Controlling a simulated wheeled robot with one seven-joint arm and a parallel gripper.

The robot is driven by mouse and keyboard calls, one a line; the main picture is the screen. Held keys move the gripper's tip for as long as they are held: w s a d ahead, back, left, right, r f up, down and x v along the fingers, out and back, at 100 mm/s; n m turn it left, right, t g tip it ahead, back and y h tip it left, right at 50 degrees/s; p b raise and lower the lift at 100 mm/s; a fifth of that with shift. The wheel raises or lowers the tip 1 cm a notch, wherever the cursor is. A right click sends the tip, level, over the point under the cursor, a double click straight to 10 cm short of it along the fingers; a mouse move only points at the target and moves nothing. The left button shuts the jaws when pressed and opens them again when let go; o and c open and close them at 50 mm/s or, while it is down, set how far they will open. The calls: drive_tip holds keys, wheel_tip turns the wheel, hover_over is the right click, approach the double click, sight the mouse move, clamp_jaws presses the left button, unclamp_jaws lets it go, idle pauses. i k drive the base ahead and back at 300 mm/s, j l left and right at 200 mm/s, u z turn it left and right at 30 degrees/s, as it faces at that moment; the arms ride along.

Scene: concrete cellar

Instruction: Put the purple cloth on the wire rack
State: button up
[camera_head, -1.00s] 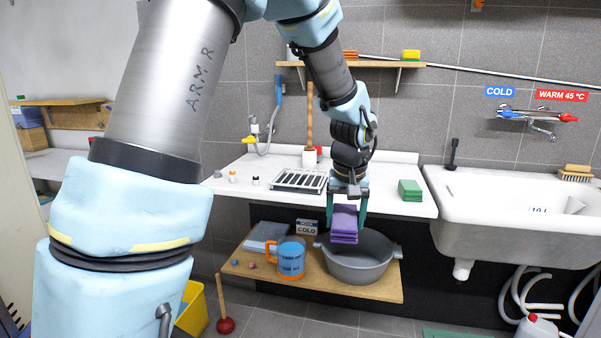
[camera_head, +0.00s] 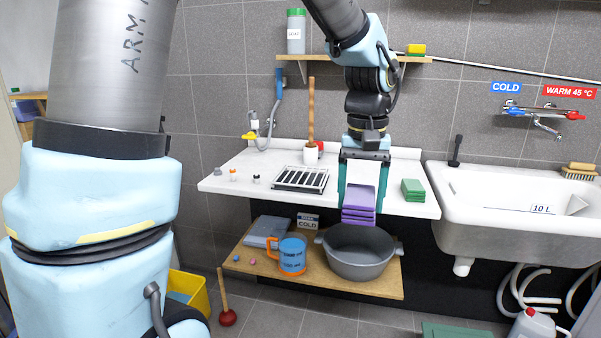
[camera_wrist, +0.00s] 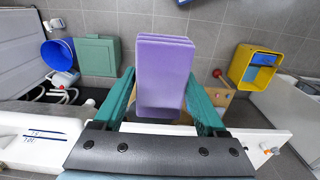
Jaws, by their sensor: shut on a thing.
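My gripper (camera_head: 363,197) is shut on the folded purple cloth (camera_head: 358,206), holding it in front of the white counter's front edge, above the grey pot. In the wrist view the purple cloth (camera_wrist: 162,70) sits between the green fingers of my gripper (camera_wrist: 165,95). The wire rack (camera_head: 300,178), a pale frame with dark gaps, lies on the white counter (camera_head: 240,180) to the left of my gripper. Nothing is seen lying on it.
A grey pot (camera_head: 358,262) and an orange-blue jug (camera_head: 291,256) stand on the lower wooden shelf (camera_head: 330,285). The sink (camera_head: 500,215) is at right.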

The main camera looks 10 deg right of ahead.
sight(311, 175)
drive_tip(key=i, duration=1.4)
